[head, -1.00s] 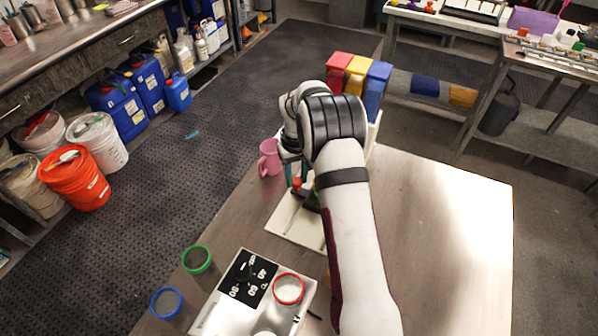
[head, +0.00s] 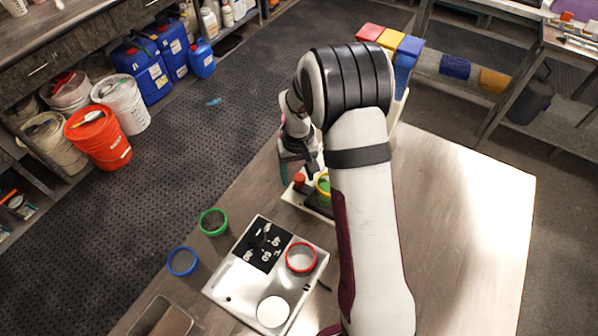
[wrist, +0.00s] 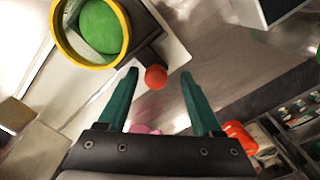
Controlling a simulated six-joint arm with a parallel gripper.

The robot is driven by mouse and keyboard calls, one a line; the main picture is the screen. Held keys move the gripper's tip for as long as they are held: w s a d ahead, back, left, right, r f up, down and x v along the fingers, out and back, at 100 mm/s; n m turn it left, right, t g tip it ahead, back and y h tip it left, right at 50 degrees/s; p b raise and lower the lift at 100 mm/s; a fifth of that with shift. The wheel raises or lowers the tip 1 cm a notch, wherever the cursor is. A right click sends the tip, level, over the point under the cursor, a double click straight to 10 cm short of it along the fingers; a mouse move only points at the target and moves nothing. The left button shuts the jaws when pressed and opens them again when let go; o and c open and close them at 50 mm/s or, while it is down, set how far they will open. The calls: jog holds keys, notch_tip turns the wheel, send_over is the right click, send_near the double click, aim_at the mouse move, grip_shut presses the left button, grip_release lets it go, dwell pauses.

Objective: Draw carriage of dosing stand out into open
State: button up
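The dosing stand has a pale base (head: 291,198), partly hidden by my arm in the head view. Its dark carriage (head: 318,204) bears a yellow-rimmed cup (head: 322,186) with something green in it. A red knob (head: 299,181) is at the carriage's end. In the wrist view, the yellow-rimmed cup (wrist: 62,40) is at upper left and the red knob (wrist: 155,77) ends a dark arm. My gripper (wrist: 159,73) is open, its green fingers on either side of the knob in the picture. I see no contact, and cannot tell whether the knob lies between the fingertips or beyond them.
A white device (head: 232,283) with a red-rimmed ring (head: 301,257) stands in front. Green (head: 213,222) and blue (head: 182,261) rings and a tray (head: 160,318) are at the table's left. Red, yellow and blue blocks (head: 390,40) stand behind my arm. The table's right side (head: 465,220) is clear.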

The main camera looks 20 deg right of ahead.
jog(key=shift+r, duration=0.1)
notch_tip(320, 180, up, 16)
jog(key=shift+f, duration=0.2)
dwell(0.4)
jog(key=s+a+m+y, duration=0.1)
jog(key=s+a+m, duration=0.1)
jog(key=s, duration=1.2)
jog(key=s+a+r+m, duration=0.1)
jog(key=s+a+m, duration=0.2)
jog(key=s, duration=1.2)
jog(key=shift+a+r+m+y, duration=0.2)
jog(key=shift+m+y, duration=0.1)
jog(key=shift+y, duration=0.1)
jog(key=shift+d, duration=0.1)
